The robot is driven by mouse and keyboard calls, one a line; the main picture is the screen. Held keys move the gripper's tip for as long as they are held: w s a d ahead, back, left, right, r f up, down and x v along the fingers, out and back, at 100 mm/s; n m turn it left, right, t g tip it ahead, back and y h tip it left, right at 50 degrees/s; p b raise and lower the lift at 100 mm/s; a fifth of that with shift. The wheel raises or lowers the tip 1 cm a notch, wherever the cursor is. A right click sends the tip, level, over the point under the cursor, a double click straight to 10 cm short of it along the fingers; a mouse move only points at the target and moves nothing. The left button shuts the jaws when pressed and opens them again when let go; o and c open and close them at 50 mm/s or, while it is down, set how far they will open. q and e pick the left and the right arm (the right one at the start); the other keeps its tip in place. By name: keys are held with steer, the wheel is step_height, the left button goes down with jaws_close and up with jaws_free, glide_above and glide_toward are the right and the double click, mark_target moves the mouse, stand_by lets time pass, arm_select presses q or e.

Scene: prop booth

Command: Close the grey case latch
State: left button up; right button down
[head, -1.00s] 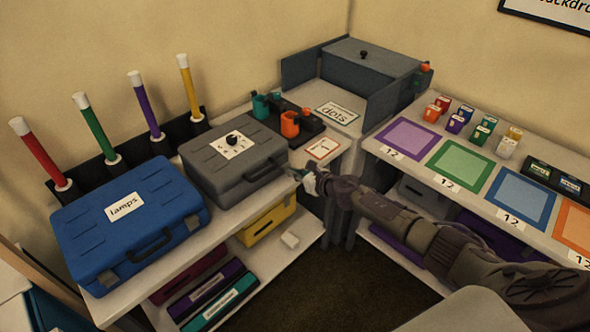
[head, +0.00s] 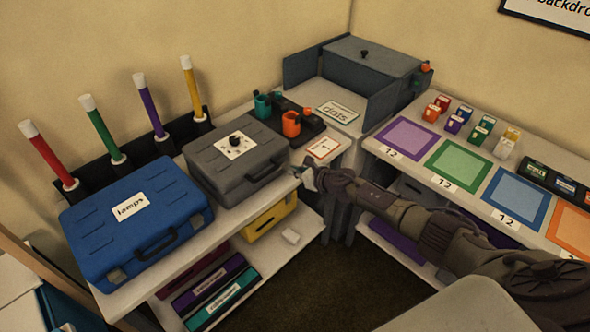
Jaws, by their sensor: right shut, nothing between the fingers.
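The grey case (head: 222,172) lies shut on the left bench, with a white card and a black knob on its lid and a handle (head: 266,169) on its front. Its latches are too small and dark for me to tell their state. My right gripper (head: 301,172) is shut and empty, just right of the case's front right corner. A small gap seems to lie between the fingertips and the case; contact is hard to judge. My left gripper does not show.
The blue lamps case (head: 160,195) stands left of the grey case. Teal and orange holders (head: 291,124) stand behind it, beside a small card (head: 323,147). A yellow case (head: 271,221) sits on the shelf below. The floor in front is clear.

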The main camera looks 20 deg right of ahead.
steer(key=shift+w+r, duration=0.15)
steer(key=shift+r, duration=0.05)
steer(key=shift+w+r, duration=0.1)
steer(key=shift+r, duration=0.05)
steer(key=shift+w+a+r+p, duration=0.1)
steer(key=shift+w+r+p, duration=0.15)
steer(key=shift+p, duration=0.05)
steer(key=shift+r, duration=0.1)
steer(key=shift+r+p, duration=0.7)
steer(key=shift+p, duration=0.05)
